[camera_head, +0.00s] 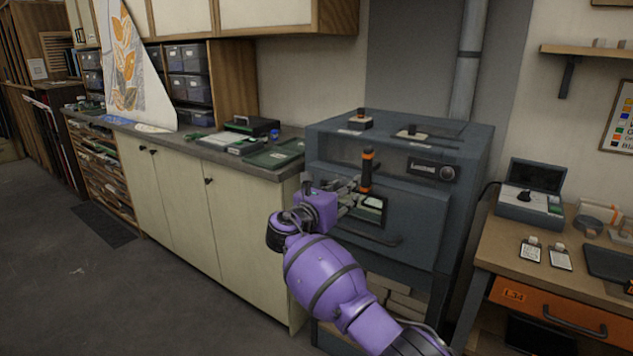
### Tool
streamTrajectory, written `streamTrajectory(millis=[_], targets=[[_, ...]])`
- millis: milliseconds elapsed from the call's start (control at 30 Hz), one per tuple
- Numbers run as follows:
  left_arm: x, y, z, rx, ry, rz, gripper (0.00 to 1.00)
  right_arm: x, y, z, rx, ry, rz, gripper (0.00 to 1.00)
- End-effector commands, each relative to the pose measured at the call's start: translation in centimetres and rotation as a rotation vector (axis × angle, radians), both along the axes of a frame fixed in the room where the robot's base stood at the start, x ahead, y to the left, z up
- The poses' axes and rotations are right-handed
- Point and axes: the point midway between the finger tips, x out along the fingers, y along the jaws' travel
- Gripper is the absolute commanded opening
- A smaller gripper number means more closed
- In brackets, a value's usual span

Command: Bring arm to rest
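My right arm, purple with dark bands, reaches in from the lower right. Its gripper (352,193) is in front of the dark grey kiln (455,190). The fingers look spread apart, with no object clearly between them. An upright handle with an orange and black grip (367,168) is just beyond the fingertips, on the kiln's front. I cannot tell whether the fingers touch it. A small greenish panel (371,208) shows beside the fingers. The gripper and wrist hide part of the kiln front. My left gripper is not in view.
A long counter (240,165) with trays runs along the left wall, above cream cupboards (190,205). A wooden workbench (510,262) with a grey case (530,205), tags and an orange drawer (550,308) is right of the kiln. The floor (130,290) at left is mostly clear.

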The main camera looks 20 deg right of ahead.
Motion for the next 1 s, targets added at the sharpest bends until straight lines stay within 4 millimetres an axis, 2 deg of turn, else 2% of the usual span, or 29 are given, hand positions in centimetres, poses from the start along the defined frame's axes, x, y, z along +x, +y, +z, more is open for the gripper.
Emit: streamTrajectory(millis=[133,233,333,400,467,567,633,767,867,1000], targets=[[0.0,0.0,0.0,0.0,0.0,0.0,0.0,0.1,0.1,0.1,0.029,-0.037,0.005,0.38],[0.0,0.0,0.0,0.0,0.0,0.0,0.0,0.9,0.8,-0.1,0.122,-0.126,0.05,0.38],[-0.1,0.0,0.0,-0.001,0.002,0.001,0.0,2.1,3.0,0.5,0.298,-0.261,0.141,0.38],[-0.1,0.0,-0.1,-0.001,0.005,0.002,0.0,2.9,5.1,1.1,0.452,-0.359,0.218,0.38],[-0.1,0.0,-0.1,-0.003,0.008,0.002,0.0,3.1,6.6,0.2,0.59,-0.419,0.271,0.38],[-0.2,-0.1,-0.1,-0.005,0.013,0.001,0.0,2.4,9.0,-2.7,0.843,-0.496,0.337,0.38],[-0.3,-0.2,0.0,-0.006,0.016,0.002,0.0,1.2,10.6,-5.7,1.041,-0.537,0.363,0.38],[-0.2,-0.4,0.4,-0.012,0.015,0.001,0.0,-2.4,12.9,-11.5,1.401,-0.591,0.35,0.38],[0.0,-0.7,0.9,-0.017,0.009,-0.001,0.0,-6.5,14.1,-16.3,1.682,-0.625,0.284,0.38],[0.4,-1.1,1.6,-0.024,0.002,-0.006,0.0,-13.7,15.0,-22.1,2.046,-0.681,0.116,0.38]])
